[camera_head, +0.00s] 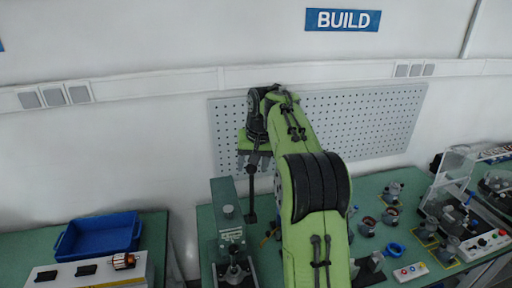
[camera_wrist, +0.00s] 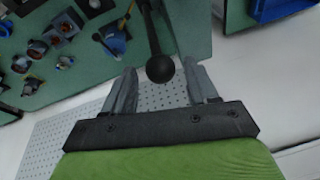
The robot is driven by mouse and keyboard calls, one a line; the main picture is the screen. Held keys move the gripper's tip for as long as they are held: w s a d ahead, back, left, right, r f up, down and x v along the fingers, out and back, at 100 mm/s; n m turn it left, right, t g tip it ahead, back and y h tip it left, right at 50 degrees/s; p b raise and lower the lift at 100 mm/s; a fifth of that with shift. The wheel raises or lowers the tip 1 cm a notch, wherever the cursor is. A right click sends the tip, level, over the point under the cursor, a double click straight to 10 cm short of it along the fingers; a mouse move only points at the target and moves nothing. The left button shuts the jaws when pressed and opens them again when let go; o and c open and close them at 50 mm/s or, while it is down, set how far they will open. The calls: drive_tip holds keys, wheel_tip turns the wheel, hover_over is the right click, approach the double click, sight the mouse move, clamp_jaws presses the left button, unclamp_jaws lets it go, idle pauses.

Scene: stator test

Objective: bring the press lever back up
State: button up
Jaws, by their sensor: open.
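The press (camera_head: 228,215) is a grey-green column at the front left of the green bench in the head view. Its dark lever (camera_head: 251,199) shows beside the column, below my gripper (camera_head: 253,163). In the wrist view the lever (camera_wrist: 151,32) is a dark rod ending in a round black knob (camera_wrist: 160,69). The knob lies between the two fingertips of my gripper (camera_wrist: 161,78), with a visible gap on each side. My gripper is open and holds nothing. In the head view the knob end is hard to make out among the fingers.
A blue bin (camera_head: 98,236) stands on the left bench. Several motor parts (camera_head: 391,214), a blue ring (camera_head: 394,248) and a clear-walled fixture (camera_head: 451,190) are on the bench to the right. A perforated panel (camera_head: 370,120) is on the wall behind my arm.

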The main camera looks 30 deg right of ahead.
drive_tip(key=v, duration=1)
drive_tip(key=shift+c, duration=0.5)
